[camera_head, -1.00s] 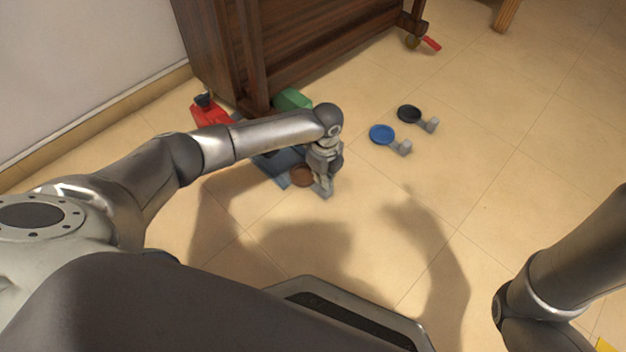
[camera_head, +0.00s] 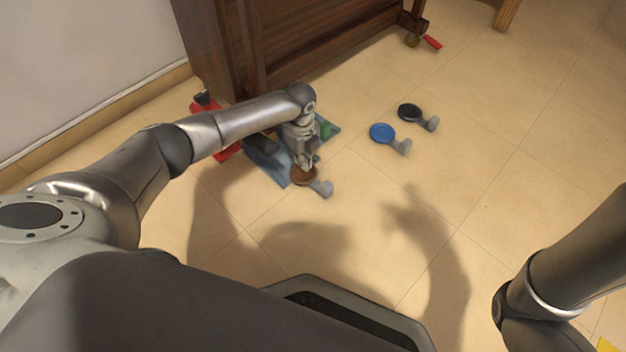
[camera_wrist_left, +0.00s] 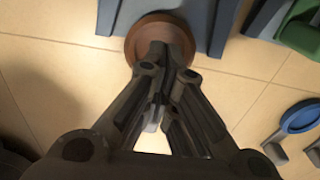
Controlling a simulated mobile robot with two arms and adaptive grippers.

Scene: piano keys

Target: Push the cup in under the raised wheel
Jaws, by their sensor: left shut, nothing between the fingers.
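The brown round cup (camera_head: 300,180) lies on the floor with a grey block-like tab on its right side. It sits at the near edge of a blue-grey plate (camera_head: 270,165) by the piano's left end. My left gripper (camera_head: 308,166) is shut and empty, pointing down at the cup. In the left wrist view its fingertips (camera_wrist_left: 165,52) overlap the brown cup (camera_wrist_left: 143,32); I cannot tell whether they touch it. The piano (camera_head: 310,45) stands behind. The raised wheel is not visible, and my left arm covers much of that corner. My right gripper is out of view.
A blue cup (camera_head: 381,132) and a black cup (camera_head: 409,112) lie to the right. Red parts (camera_head: 204,103) and a green part (camera_head: 326,130) are near the piano corner. Another piano wheel (camera_head: 412,41) has a red piece beside it.

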